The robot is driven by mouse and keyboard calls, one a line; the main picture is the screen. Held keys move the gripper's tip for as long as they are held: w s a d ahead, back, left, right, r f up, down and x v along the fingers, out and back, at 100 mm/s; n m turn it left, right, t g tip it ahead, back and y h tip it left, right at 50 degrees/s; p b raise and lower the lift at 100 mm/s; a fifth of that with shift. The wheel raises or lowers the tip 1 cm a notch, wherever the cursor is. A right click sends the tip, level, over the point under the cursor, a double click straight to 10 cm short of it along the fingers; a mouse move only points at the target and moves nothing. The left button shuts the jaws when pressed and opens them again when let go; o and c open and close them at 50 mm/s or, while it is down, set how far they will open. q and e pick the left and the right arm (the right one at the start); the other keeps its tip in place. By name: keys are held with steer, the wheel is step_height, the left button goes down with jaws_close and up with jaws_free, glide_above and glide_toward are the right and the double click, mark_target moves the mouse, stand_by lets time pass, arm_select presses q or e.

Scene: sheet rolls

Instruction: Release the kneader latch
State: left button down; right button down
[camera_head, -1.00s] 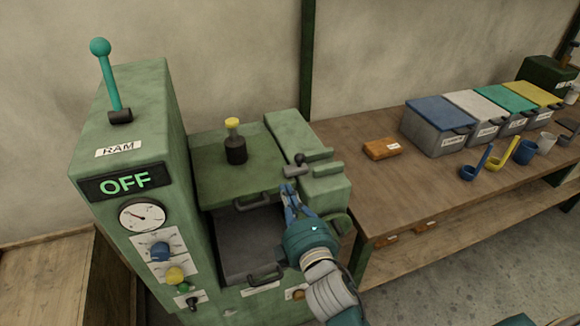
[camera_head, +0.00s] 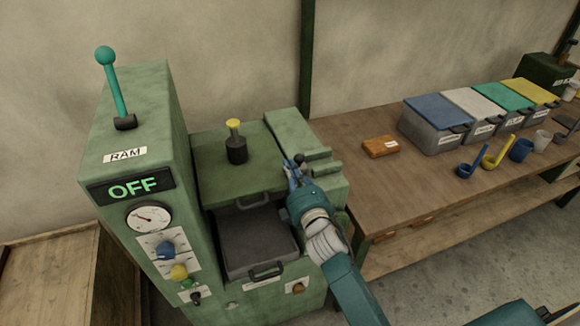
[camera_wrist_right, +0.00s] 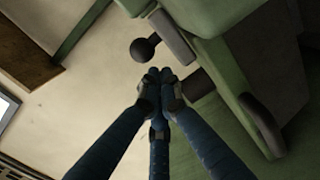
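The kneader (camera_head: 130,100) is a green machine whose display reads OFF. Its latch (camera_head: 300,159), a grey lever with a black ball knob, sits at the right of the green lid (camera_head: 240,182). My right gripper (camera_head: 289,166) is at the latch and partly covers it. In the right wrist view the latch's black ball (camera_wrist_right: 145,50) is just beyond the fingertips. There my right gripper (camera_wrist_right: 160,76) has its fingers drawn together at the tips, with nothing seen between them. Contact with the latch cannot be told. My left gripper is not in view.
A teal-knobbed ram lever (camera_head: 108,75) stands on the tall housing. A black post with a yellow cap (camera_head: 236,140) rises from the lid. The wooden bench (camera_head: 350,190) at the right holds an orange block (camera_head: 380,146), lidded bins (camera_head: 435,125), scoops and cups.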

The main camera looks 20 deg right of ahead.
mark_target(303, 160)
steer(key=d+p, duration=0.1)
steer(key=d, duration=0.3)
steer(key=shift+d, duration=0.4)
steer(key=shift+w+a, duration=0.1)
